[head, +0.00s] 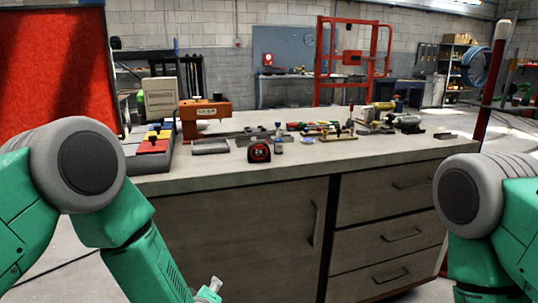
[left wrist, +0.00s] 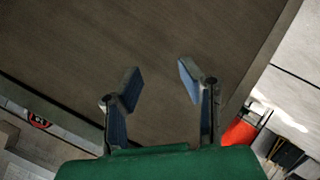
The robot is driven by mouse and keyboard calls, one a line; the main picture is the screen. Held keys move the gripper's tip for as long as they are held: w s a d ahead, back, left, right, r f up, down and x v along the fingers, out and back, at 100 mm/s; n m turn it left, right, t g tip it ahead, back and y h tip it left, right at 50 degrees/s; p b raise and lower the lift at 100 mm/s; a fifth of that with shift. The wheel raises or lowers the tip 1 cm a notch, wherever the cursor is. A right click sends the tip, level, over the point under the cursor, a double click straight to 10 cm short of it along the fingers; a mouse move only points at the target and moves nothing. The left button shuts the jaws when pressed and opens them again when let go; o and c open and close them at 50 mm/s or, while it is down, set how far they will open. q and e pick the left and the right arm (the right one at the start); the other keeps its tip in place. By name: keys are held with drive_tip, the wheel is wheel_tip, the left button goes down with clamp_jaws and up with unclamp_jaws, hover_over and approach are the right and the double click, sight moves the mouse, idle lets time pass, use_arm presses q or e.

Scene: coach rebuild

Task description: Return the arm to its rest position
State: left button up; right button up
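My left arm (head: 150,262) hangs bent at the left of the head view, in front of the workbench. Only a light part of my left gripper (head: 210,290) shows there, at the bottom edge, below the bench top. In the left wrist view my left gripper (left wrist: 159,82) has its two fingers well apart with nothing between them. The brown cabinet front (left wrist: 150,35) lies beyond them. My right arm (head: 480,220) is at the right edge of the head view; its gripper is out of frame.
The workbench top (head: 330,158) carries a red and black tape measure (head: 259,152), an orange-brown machine (head: 205,117) and several tools. Drawers (head: 390,237) are in its front. A red panel (head: 55,65) stands at left.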

use_arm(q)
drive_tip(key=s+a+f+m+g+h, duration=0.1)
drive_tip(key=s+a+f+m+g, duration=0.3)
drive_tip(key=s, duration=0.5)
drive_tip(key=s+a+f+m+g, duration=0.2)
drive_tip(key=s+a+f+m, duration=0.1)
drive_tip(key=s+f, duration=0.4)
drive_tip(key=s+a+m+g, duration=0.2)
drive_tip(key=s+a, duration=0.1)
drive_tip(key=s, duration=0.7)
drive_tip(key=s+a+m+g, duration=0.2)
drive_tip(key=s+a+g, duration=0.1)
drive_tip(key=s, duration=0.8)
drive_tip(key=shift+a+r+g, duration=0.2)
drive_tip(key=shift+g, duration=0.1)
